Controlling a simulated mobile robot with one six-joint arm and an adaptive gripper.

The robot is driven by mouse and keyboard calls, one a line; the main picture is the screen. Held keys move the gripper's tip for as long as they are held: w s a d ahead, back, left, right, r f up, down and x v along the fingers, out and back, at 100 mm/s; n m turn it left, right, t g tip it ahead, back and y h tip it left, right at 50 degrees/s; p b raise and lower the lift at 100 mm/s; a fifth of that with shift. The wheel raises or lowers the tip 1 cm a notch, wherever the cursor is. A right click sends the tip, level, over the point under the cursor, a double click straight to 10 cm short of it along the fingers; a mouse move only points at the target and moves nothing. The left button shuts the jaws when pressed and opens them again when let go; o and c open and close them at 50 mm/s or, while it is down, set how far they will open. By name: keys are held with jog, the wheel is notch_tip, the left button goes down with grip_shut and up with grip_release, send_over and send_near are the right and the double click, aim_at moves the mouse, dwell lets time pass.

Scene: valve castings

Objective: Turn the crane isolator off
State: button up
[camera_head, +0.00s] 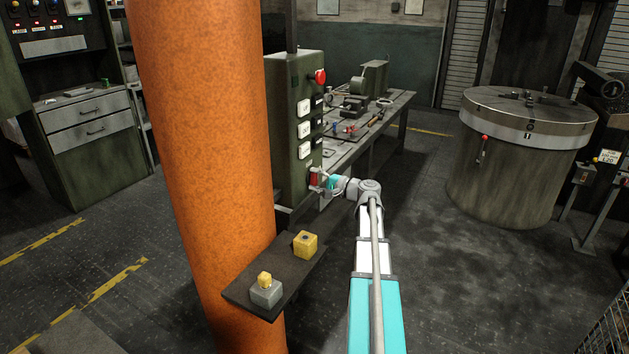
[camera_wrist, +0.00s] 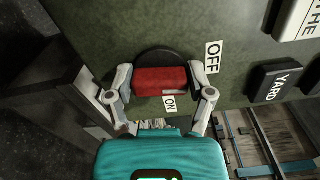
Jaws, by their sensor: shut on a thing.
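The crane isolator is a red block handle (camera_wrist: 160,81) on a round black disc, on the face of a green control cabinet (camera_head: 288,100). In the wrist view, a white OFF label (camera_wrist: 213,57) is right of the disc and an ON label (camera_wrist: 170,103) is just below the handle, partly covered by it. The handle lies across the wrist picture. My gripper (camera_wrist: 159,82) is shut on it, one finger at each end. In the head view, the red handle (camera_head: 314,178) shows low on the cabinet, with my gripper (camera_head: 323,181) at it.
A red mushroom button (camera_head: 320,76) and several labelled buttons sit above the handle. A workbench (camera_head: 375,125) stands behind the cabinet.

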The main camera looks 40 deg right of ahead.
jog(key=shift+a+f+n, duration=0.1)
jog(key=shift+n, duration=0.9)
jog(key=o, duration=1.1)
jog(key=shift+s, duration=0.1)
jog(key=v, duration=1.2)
